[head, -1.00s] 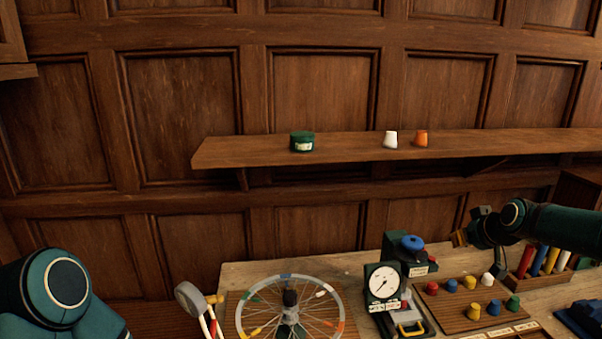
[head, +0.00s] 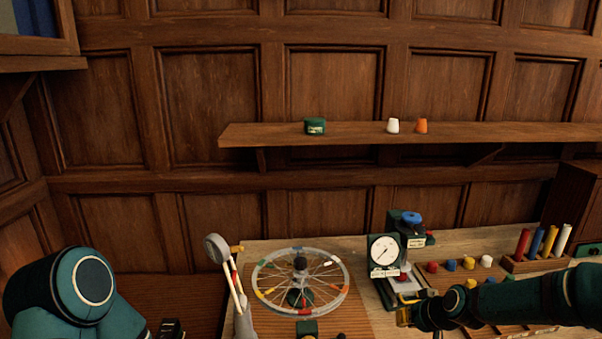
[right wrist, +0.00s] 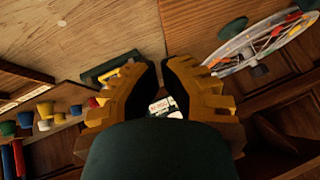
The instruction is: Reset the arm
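My right gripper (head: 403,316) is at the lower right of the head view, in front of the dial gauge stand (head: 383,252). In the right wrist view, its two yellow-brown fingers (right wrist: 160,72) stand apart with a narrow gap. I see nothing held between them; a white card with red print (right wrist: 163,106) shows beyond the gap. My right forearm reaches in from the right edge and covers part of the peg board. My left arm (head: 72,290) is at the lower left, and its gripper is not clearly seen.
A spoked wheel (head: 300,283) lies left of the gauge. Colored pegs (head: 468,263) stand on a board, with red, blue and white tubes (head: 549,240) behind.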

